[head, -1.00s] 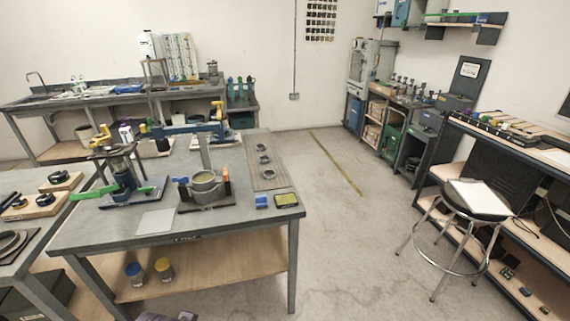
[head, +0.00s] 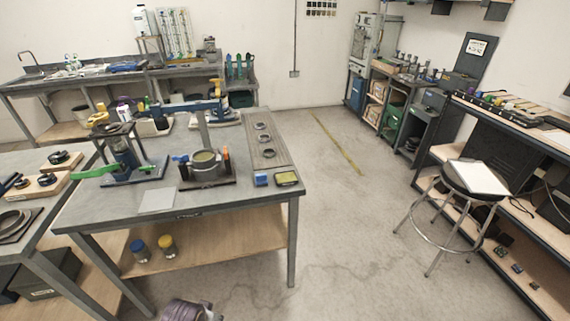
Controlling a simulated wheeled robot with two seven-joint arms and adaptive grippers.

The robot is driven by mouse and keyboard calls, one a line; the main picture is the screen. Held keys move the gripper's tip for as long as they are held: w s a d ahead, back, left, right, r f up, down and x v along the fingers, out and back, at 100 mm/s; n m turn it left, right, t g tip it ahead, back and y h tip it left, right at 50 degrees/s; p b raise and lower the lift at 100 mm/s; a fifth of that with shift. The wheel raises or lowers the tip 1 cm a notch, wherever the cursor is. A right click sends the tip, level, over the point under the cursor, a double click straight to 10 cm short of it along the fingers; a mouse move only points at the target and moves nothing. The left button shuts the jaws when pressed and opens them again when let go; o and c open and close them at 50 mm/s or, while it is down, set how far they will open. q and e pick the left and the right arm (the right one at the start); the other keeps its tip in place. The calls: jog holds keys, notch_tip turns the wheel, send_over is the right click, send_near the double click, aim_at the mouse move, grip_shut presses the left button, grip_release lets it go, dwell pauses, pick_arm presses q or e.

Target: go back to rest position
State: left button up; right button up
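No gripper of mine can be made out in the head view. A rounded grey-purple part (head: 190,310) with dark pieces shows at the bottom edge, cut off by the frame; I cannot tell what it is. The lever device with a green handle (head: 95,172) and blue base stands on the left of the grey work table (head: 230,192). A grey round pot (head: 205,167) on a dark plate stands to its right.
A stool (head: 470,190) stands at right. The floor (head: 340,230) between is clear.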

pick_arm(q)
jog(key=s+a+f+g, duration=0.15)
jog(key=s+f, duration=0.25)
jog(key=f, duration=0.9)
jog(key=s+a+f+t, duration=0.1)
jog(key=s+a+f, duration=0.15)
jog(key=f, duration=1.05)
jog(key=s+a+f, duration=0.2)
jog(key=s+f, duration=0.5)
jog(key=s, duration=0.2)
jog(key=s+a+f+g, duration=0.1)
jog(key=s+a+f, duration=0.2)
jog(key=s+f, duration=0.4)
jog(key=shift+s+a+f+m+y, duration=0.15)
jog(key=shift+s+a+m+y, duration=0.2)
jog(key=shift+s, duration=0.7)
jog(key=shift+s+a+g, duration=0.1)
jog(key=shift+g, duration=0.15)
